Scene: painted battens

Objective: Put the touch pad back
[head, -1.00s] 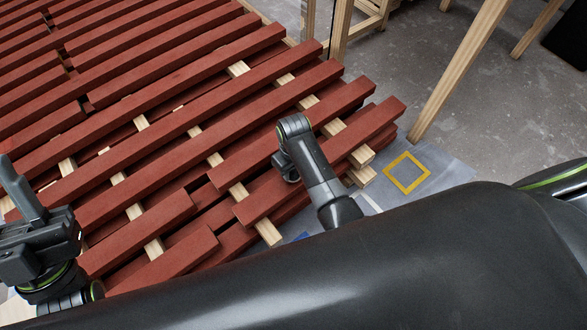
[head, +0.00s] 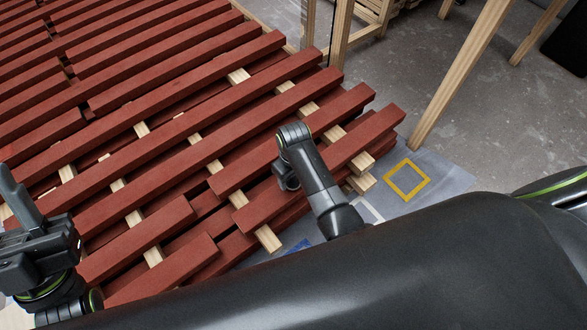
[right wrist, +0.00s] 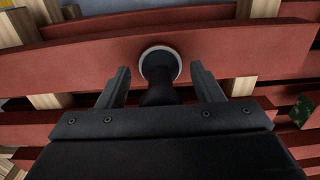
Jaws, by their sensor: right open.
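In the right wrist view a dark round disc with a pale rim and a black stem, which I take for the touch pad (right wrist: 160,63), sits between the fingers of my right gripper (right wrist: 160,80). The fingers are apart, with a gap on each side of it. It is seen against a red batten; I cannot tell whether it touches it. In the head view my right gripper (head: 287,173) is mostly hidden by its own wrist over the front battens, and the pad cannot be made out. My left gripper (head: 35,235) is at the left edge, partly cut off; its jaw gap is unclear.
Rows of red battens (head: 150,110) lie across pale wooden slats (head: 268,237). A grey floor sheet with a yellow square outline (head: 407,180) lies at the right. A wooden post (head: 460,75) stands behind it. My large black arm covers the bottom of the head view.

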